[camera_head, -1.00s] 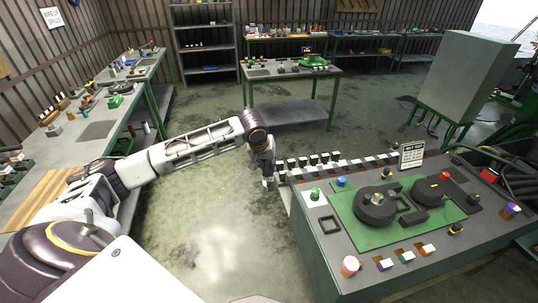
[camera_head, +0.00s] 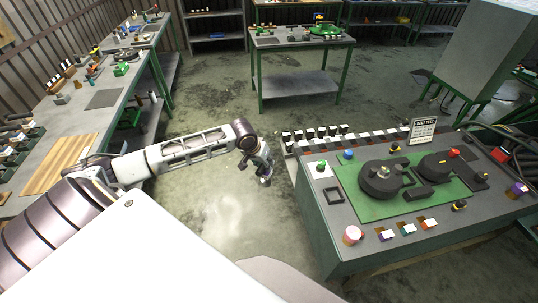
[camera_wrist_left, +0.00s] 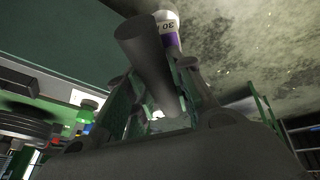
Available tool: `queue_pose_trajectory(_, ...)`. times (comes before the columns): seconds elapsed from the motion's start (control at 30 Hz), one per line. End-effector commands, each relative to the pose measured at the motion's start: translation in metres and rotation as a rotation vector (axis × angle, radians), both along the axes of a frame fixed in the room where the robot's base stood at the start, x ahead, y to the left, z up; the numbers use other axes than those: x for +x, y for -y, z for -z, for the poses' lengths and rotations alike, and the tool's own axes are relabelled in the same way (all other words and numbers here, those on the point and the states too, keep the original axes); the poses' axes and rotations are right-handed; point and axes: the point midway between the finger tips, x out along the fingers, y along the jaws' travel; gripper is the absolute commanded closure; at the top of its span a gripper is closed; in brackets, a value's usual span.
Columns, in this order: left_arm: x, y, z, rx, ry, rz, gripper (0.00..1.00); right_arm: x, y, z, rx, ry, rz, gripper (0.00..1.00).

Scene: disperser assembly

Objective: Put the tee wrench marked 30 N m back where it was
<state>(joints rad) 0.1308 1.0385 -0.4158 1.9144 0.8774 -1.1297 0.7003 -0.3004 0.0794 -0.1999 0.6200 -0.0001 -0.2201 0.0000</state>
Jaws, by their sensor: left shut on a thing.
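My left gripper (camera_head: 264,176) hangs over the open floor, left of the green bench (camera_head: 335,240) and apart from it. In the left wrist view it is shut on the tee wrench (camera_wrist_left: 145,50), a thick dark grey bar. Beside the bar a white and purple band (camera_wrist_left: 168,32) shows the number 30, upside down. The wrench is held in the air, with its lower part hidden between the fingers. In the head view the wrench is too small to make out clearly. My right gripper is not in view.
A rack of white and black blocks (camera_head: 315,134) runs along the bench's far edge. On the bench are a green plate (camera_head: 352,186) with dark round parts, a sign (camera_head: 423,130) and coloured pieces. A long worktable (camera_head: 65,140) stands left. A small table (camera_head: 300,78) stands behind. The floor between is clear.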

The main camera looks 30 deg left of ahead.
Motion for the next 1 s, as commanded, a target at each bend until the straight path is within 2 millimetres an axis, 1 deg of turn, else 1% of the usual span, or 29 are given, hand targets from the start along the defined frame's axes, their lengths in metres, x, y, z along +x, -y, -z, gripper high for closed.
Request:
queue_pose_trajectory(0.1,-0.010,-0.003,0.015,-0.001,-0.001,0.034,1.00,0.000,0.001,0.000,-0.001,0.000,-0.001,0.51)
queue_pose_trajectory(0.5,-0.044,-0.018,0.061,-0.001,0.000,0.156,1.00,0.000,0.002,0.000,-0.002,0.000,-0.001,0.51)
queue_pose_trajectory(0.7,-0.058,-0.024,0.076,0.000,0.001,0.204,1.00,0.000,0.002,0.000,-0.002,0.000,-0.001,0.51)
queue_pose_trajectory(1.0,-0.073,-0.029,0.091,-0.002,0.003,0.254,1.00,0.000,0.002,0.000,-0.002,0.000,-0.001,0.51)
